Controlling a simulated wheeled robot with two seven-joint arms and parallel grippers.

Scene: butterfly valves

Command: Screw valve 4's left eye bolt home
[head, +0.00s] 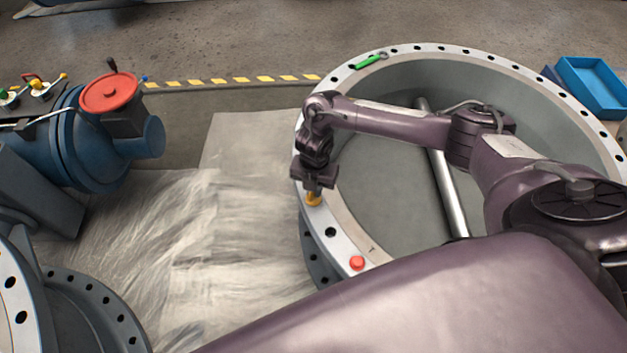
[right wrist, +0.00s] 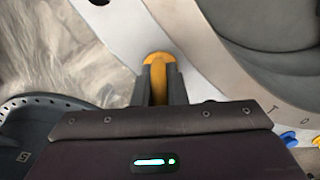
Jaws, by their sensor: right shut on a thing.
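A yellow eye bolt (head: 314,200) stands at the left side of the flange (head: 345,238) of the large valve. In the right wrist view the eye bolt (right wrist: 158,68) shows between the two dark fingers. My right gripper (head: 315,190) is above the flange and shut on the eye bolt, pointing down. The bolt's shank and its hole are hidden, so I cannot tell how deep it sits. No number that marks this valve as 4 can be read. My left gripper is not in view.
A red knob (head: 357,263) and a green tool (head: 370,61) lie on the flange. A blue valve with a red handwheel (head: 109,92) stands at the left. Blue bins (head: 592,87) stand at the far right. The sheet-covered floor (head: 240,240) left of the flange is clear.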

